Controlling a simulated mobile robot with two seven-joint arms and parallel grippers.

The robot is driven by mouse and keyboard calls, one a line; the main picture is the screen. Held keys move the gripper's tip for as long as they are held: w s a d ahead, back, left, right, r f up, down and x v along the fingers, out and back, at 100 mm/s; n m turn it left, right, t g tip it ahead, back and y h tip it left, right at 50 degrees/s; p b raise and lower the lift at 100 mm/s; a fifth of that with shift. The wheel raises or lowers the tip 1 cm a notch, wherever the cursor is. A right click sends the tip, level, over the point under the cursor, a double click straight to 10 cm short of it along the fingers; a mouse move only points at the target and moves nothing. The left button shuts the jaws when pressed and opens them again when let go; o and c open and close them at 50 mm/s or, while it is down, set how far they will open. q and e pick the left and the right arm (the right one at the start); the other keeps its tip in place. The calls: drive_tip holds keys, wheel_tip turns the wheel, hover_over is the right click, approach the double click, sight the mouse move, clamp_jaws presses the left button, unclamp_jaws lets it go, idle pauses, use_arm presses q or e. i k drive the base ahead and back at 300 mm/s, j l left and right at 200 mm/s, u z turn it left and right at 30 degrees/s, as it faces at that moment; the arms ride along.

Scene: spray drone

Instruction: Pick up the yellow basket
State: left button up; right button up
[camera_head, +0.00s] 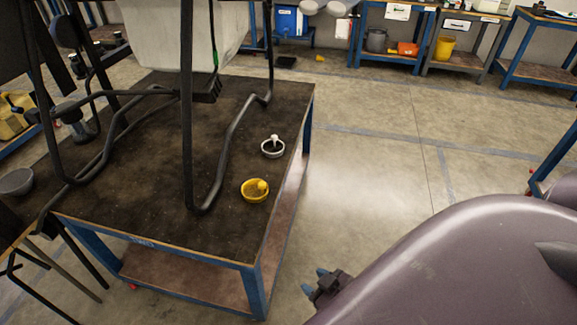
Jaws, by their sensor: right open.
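The yellow basket (255,190) is a small round bowl-like thing near the right edge of the dark table top (150,215). A knob-like yellow piece shows inside it. My right gripper (313,284) shows low in the picture, right of the table's near corner and apart from the basket. Its two blue-grey fingertips are open with nothing between them. Most of my right arm fills the lower right. My left gripper is not in view.
A drone's black tube frame (228,140) and pale tank (165,35) stand on the table, close left of the baskets. Blue-legged workbenches (395,45) line the back. The floor (360,165) right of the table is clear.

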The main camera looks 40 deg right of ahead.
sight(254, 190)
drive_tip(key=i+j+z, duration=0.1)
drive_tip(key=z, duration=0.25)
drive_tip(key=i+j+z, duration=0.1)
drive_tip(key=j+z, duration=0.35)
drive_tip(key=z, duration=0.25)
drive_tip(key=i+j+z, duration=0.1)
drive_tip(key=j+z, duration=0.6)
drive_tip(key=j, duration=0.2)
